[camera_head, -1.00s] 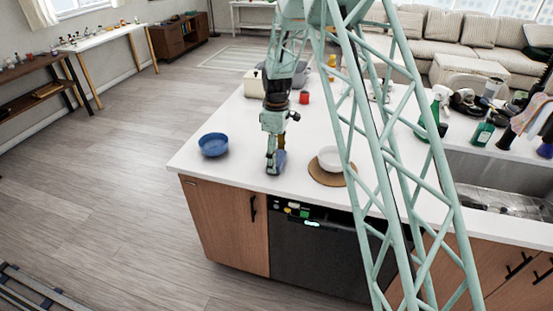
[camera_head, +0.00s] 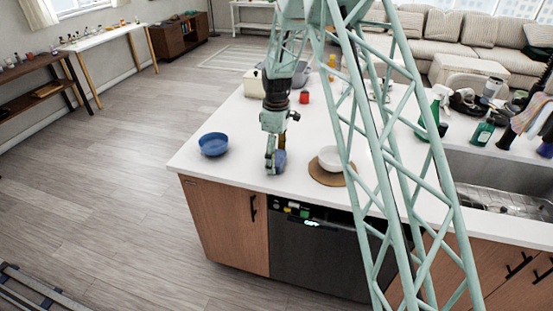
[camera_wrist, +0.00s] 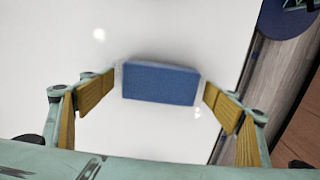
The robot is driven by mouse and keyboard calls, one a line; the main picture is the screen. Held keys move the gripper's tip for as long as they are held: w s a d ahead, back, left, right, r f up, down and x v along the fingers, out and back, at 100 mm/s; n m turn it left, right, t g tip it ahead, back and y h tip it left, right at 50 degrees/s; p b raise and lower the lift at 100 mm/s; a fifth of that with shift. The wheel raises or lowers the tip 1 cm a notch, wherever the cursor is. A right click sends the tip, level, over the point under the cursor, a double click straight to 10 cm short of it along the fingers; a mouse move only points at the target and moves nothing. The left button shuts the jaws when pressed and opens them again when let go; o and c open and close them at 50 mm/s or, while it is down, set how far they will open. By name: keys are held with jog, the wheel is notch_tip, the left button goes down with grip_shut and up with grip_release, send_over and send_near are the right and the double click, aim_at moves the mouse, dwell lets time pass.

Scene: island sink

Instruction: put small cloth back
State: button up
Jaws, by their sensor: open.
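My gripper (camera_head: 275,164) is open over the white counter, near its front edge, between a blue bowl and a white bowl. In the wrist view its two yellow-padded fingers (camera_wrist: 159,88) stand left and right of a small blue rectangular piece (camera_wrist: 160,83), with narrow gaps at its ends. The blue piece also shows beside the fingers in the head view (camera_head: 281,160). It looks like a thick folded cloth or a sponge; I cannot tell which. I cannot tell for sure whether it rests on the counter.
The blue bowl (camera_head: 214,144) stands to the left, and the white bowl (camera_head: 331,159) sits on a round brown mat (camera_head: 322,177) to the right. A red cup (camera_head: 304,97) is behind. Bottles (camera_head: 483,132) stand by the sink (camera_head: 490,180). The counter between the bowls is mostly clear.

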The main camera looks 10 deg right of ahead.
aim_at(276, 157)
notch_tip(276, 157, up, 12)
dwell(0.7)
jog(key=shift+r, duration=0.1)
dwell(0.7)
